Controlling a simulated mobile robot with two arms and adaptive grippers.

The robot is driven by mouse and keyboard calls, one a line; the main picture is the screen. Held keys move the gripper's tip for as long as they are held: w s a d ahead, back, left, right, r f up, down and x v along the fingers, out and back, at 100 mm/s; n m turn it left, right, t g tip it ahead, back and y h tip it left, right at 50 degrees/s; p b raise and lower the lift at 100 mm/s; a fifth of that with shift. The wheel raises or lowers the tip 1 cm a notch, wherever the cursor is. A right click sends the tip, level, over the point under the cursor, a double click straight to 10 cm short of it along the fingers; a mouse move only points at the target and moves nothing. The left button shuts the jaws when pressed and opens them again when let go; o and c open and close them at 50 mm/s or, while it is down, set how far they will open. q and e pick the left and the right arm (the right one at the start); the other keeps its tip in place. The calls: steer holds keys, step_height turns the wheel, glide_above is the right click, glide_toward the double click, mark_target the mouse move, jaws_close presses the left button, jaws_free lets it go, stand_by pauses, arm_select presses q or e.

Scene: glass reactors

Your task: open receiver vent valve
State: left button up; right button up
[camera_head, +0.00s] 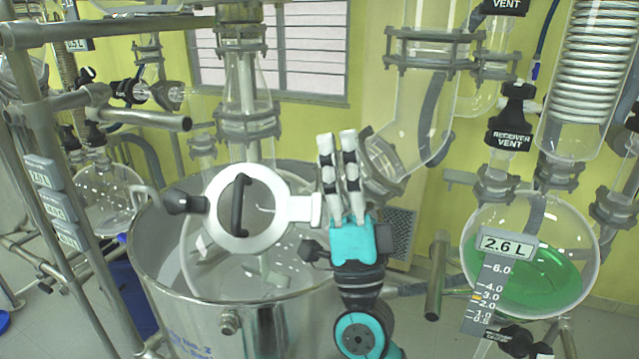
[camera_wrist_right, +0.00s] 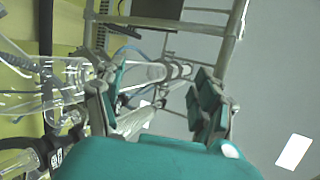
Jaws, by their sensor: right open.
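The receiver vent valve (camera_head: 517,105) is a black knob with a "RECEIVER VENT" tag (camera_head: 510,139), at the upper right in the head view. It stands above the round glass receiver (camera_head: 545,270), which holds green liquid and carries a "2.6 L" label. My right gripper (camera_head: 337,136) points upward near the middle of the head view, well to the left of the valve and apart from it. Its fingers also show in the right wrist view (camera_wrist_right: 160,98), spread with nothing between them. My left gripper is not in view. I cannot make out the valve in the wrist view.
Angled glassware (camera_head: 420,120) is close to the right of the fingers. Another black "VENT" valve (camera_head: 503,5) is at the top edge. A metal frame (camera_head: 65,190) is at left.

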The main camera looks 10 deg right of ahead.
steer(key=shift+w+a+f+n+g+y, duration=0.15)
steer(key=shift+a+f+n+g+y, duration=0.3)
steer(key=shift+f+n+y, duration=0.3)
steer(key=shift+w+a+f+n+g+y, duration=0.15)
steer(key=shift+a+f+n+g+y, duration=0.35)
steer(key=shift+n+y, duration=0.5)
steer(key=shift+w+a+f+n+g+y, duration=0.15)
steer(key=shift+a+f+n+g+y, duration=0.15)
steer(key=shift+f+n+y, duration=0.5)
steer(key=shift+r, duration=0.1)
